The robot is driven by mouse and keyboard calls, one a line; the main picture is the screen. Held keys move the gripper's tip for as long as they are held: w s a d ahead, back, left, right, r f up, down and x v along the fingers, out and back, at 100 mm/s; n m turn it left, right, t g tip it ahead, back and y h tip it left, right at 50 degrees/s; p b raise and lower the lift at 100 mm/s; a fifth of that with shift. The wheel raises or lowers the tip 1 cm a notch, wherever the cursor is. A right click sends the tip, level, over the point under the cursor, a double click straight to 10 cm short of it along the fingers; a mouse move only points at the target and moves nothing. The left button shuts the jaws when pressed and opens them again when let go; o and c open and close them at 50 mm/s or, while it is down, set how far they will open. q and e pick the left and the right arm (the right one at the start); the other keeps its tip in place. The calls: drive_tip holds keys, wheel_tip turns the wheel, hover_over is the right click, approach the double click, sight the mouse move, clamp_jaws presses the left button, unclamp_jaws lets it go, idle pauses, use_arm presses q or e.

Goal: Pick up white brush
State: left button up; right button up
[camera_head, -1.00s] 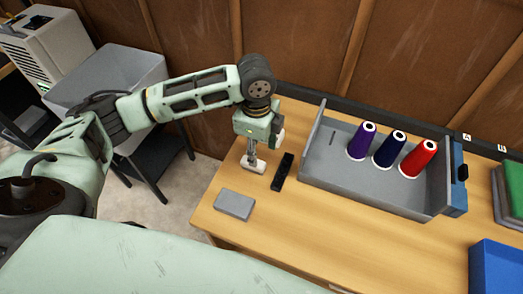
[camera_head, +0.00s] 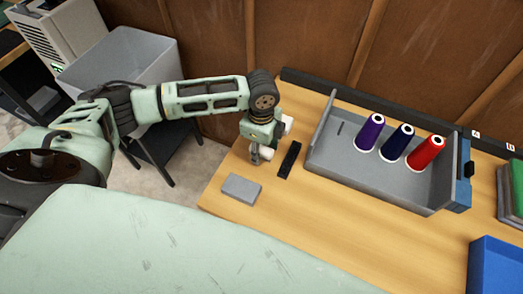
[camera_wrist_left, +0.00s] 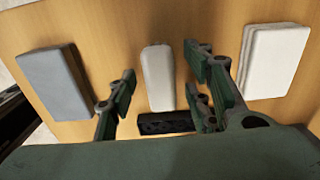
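A white, rounded, oblong thing that looks like the white brush (camera_wrist_left: 158,78) lies on the wooden table. In the left wrist view it lies between the two fingers of my left gripper (camera_wrist_left: 163,92). The fingers are apart and I see no clear contact. In the head view my left gripper (camera_head: 259,152) is low over the table's left end, with the white brush (camera_head: 267,153) partly hidden by it. My right gripper is in neither view.
A black bar (camera_head: 289,160) lies just right of the gripper, a grey block (camera_head: 241,190) in front. A white block (camera_wrist_left: 272,60) is at right in the wrist view. A grey tray (camera_head: 375,178) holds purple, navy and red spools. The table's front middle is clear.

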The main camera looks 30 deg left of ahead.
sight(262, 149)
use_arm(q)
clamp_jaws()
drive_tip(key=shift+r, duration=0.15)
wheel_tip(262, 149, up, 10)
drive_tip(key=shift+f+b, duration=0.1)
drive_tip(key=shift+b, duration=0.3)
drive_tip(key=c, duration=0.6)
unclamp_jaws()
drive_tip(key=c, duration=0.4)
drive_tip(key=shift+d, duration=0.1)
